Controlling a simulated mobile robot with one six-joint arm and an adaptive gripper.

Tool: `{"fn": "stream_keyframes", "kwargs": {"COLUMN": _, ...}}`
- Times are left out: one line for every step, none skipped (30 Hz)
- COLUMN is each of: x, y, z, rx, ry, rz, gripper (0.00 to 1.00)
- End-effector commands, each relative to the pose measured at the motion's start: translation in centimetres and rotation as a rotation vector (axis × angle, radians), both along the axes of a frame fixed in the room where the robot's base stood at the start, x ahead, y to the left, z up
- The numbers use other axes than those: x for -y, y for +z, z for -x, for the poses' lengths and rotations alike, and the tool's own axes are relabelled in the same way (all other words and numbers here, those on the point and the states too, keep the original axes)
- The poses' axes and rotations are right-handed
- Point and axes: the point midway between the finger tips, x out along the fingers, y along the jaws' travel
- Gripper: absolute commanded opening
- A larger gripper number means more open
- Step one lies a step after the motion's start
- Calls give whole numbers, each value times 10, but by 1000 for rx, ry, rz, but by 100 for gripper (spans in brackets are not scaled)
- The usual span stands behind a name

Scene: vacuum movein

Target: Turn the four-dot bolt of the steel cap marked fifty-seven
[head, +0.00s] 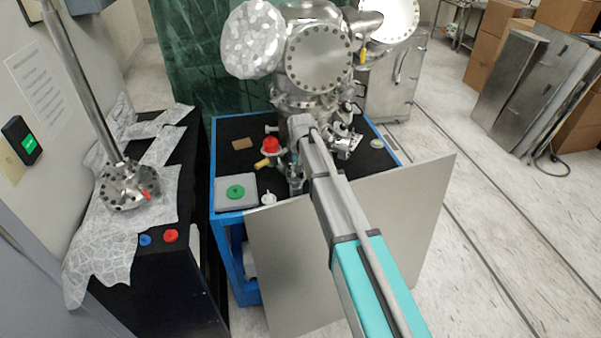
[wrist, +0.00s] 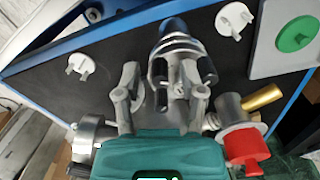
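The steel chamber assembly (head: 320,60) stands on the blue-framed cart, with a large bolted round cap (head: 318,57) facing me. A second round cap (head: 388,18) is at its upper right. No number fifty-seven and no bolt dots are readable, so I cannot tell which cap is the marked one. My gripper (wrist: 162,80) points down over the cart's dark top, its two fingers apart. A steel fitting with black grips (wrist: 180,62) lies between and beyond the fingertips; I cannot tell whether they touch it. In the head view my arm mostly hides the gripper.
The cart's dark top (head: 230,160) holds a red-capped valve (head: 272,147), a grey plate (head: 222,202) with a green disc (head: 236,192), and a white cap (head: 268,198). A grey panel (head: 285,290) leans at the front. A black bench (head: 165,260) stands left.

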Motion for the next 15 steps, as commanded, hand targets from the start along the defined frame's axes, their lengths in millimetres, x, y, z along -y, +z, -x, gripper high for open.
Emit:
{"fn": "stream_keyframes", "kwargs": {"x": 0, "y": 0, "z": 0, "rx": 0, "ry": 0, "rz": 0, "gripper": 55}}
{"fn": "stream_keyframes", "kwargs": {"x": 0, "y": 0, "z": 0, "rx": 0, "ry": 0, "rz": 0, "gripper": 55}}
{"fn": "stream_keyframes", "kwargs": {"x": 0, "y": 0, "z": 0, "rx": 0, "ry": 0, "rz": 0, "gripper": 55}}
{"fn": "stream_keyframes", "kwargs": {"x": 0, "y": 0, "z": 0, "rx": 0, "ry": 0, "rz": 0, "gripper": 55}}
{"fn": "stream_keyframes", "kwargs": {"x": 0, "y": 0, "z": 0, "rx": 0, "ry": 0, "rz": 0, "gripper": 55}}
{"fn": "stream_keyframes", "kwargs": {"x": 0, "y": 0, "z": 0, "rx": 0, "ry": 0, "rz": 0, "gripper": 55}}
{"fn": "stream_keyframes", "kwargs": {"x": 0, "y": 0, "z": 0, "rx": 0, "ry": 0, "rz": 0, "gripper": 55}}
{"fn": "stream_keyframes", "kwargs": {"x": 0, "y": 0, "z": 0, "rx": 1, "ry": 1, "rz": 0, "gripper": 55}}
{"fn": "stream_keyframes", "kwargs": {"x": 0, "y": 1, "z": 0, "rx": 1, "ry": 2, "rz": 0, "gripper": 55}}
{"fn": "stream_keyframes", "kwargs": {"x": 0, "y": 1, "z": 0, "rx": 1, "ry": 4, "rz": 0, "gripper": 55}}
{"fn": "stream_keyframes", "kwargs": {"x": 0, "y": 2, "z": 0, "rx": 1, "ry": 8, "rz": 0, "gripper": 55}}
{"fn": "stream_keyframes", "kwargs": {"x": 0, "y": 3, "z": 0, "rx": 1, "ry": 14, "rz": 0, "gripper": 55}}
{"fn": "stream_keyframes", "kwargs": {"x": 0, "y": 4, "z": 0, "rx": 1, "ry": 21, "rz": 0, "gripper": 55}}
{"fn": "stream_keyframes", "kwargs": {"x": 0, "y": 6, "z": 0, "rx": 1, "ry": 30, "rz": 0, "gripper": 55}}
{"fn": "stream_keyframes", "kwargs": {"x": 0, "y": 8, "z": 0, "rx": 1, "ry": 44, "rz": 0, "gripper": 55}}
